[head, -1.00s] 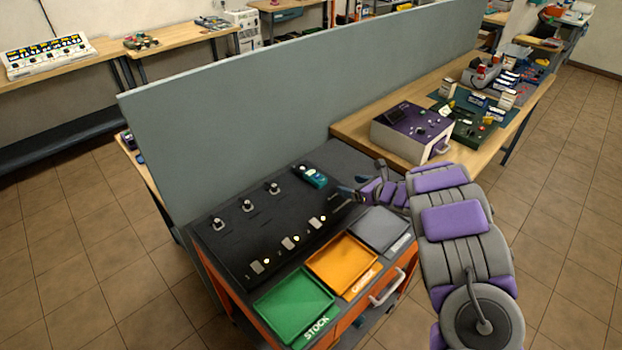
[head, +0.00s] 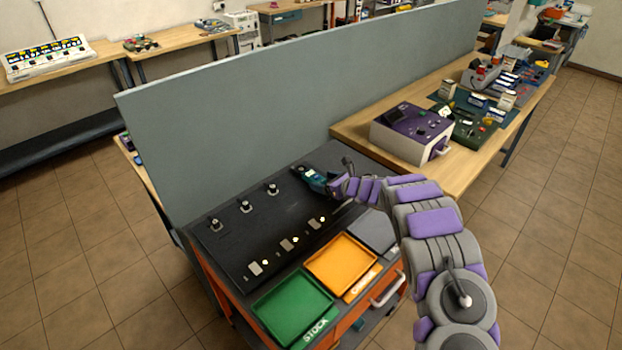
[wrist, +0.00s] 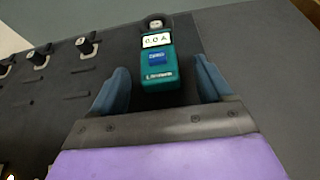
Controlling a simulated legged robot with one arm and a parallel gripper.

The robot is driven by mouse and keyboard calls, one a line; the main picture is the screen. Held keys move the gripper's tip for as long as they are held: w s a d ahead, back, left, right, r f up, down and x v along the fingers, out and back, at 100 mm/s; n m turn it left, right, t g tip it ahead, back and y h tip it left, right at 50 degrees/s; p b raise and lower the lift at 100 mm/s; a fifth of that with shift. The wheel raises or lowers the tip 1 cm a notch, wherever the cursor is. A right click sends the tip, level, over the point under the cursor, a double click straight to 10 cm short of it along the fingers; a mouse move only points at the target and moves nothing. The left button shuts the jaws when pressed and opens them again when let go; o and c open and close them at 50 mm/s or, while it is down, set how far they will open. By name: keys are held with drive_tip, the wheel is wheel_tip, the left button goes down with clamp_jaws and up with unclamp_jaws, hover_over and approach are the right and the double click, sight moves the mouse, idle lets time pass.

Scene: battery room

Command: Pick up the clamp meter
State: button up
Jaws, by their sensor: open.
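The clamp meter (wrist: 158,68) is a small teal device with a white display and a blue button, lying on the dark panel. In the wrist view it sits between and just beyond my open fingers, with clear gaps on both sides. My gripper (wrist: 160,88) has one blue finger on each side of it and holds nothing. In the head view my gripper (head: 330,183) reaches over the right end of the panel and partly hides the clamp meter (head: 312,176).
The dark panel (head: 240,240) carries several black knobs and light switches. In front are a green tray (head: 292,306), an orange tray (head: 341,264) and a grey tray (head: 375,232). A grey partition (head: 270,110) stands behind. A purple-topped box (head: 410,135) sits on the bench to the right.

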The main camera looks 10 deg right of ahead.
sight(319, 178)
drive_tip(key=shift+b+x, duration=0.3)
drive_tip(key=shift+x, duration=2.25)
drive_tip(key=shift+r, duration=0.2)
drive_tip(key=c, duration=1.2)
